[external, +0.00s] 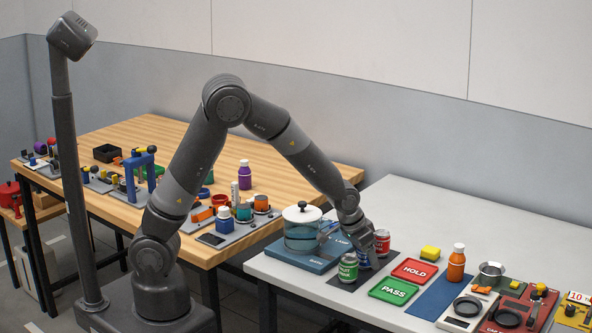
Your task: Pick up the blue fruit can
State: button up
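My gripper (362,254) points down at the left end of the grey table, between a green can (348,268) and a red can (382,243). A small patch of blue (364,263) shows at the fingers. It may be the blue can, but it is mostly covered by my gripper and too small to tell. The gap between the fingers is not clear, so I cannot tell whether they are open or shut on it. The green and red cans stand upright on a dark mat (352,286).
A glass jar with a white lid (302,228) stands on a blue base just left of my gripper. Right of the cans lie a red HOLD tray (414,271) and a green PASS tray (394,291).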

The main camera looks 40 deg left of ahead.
jog(key=c, duration=1)
jog(key=shift+o, duration=0.2)
jog(key=shift+r, duration=0.1)
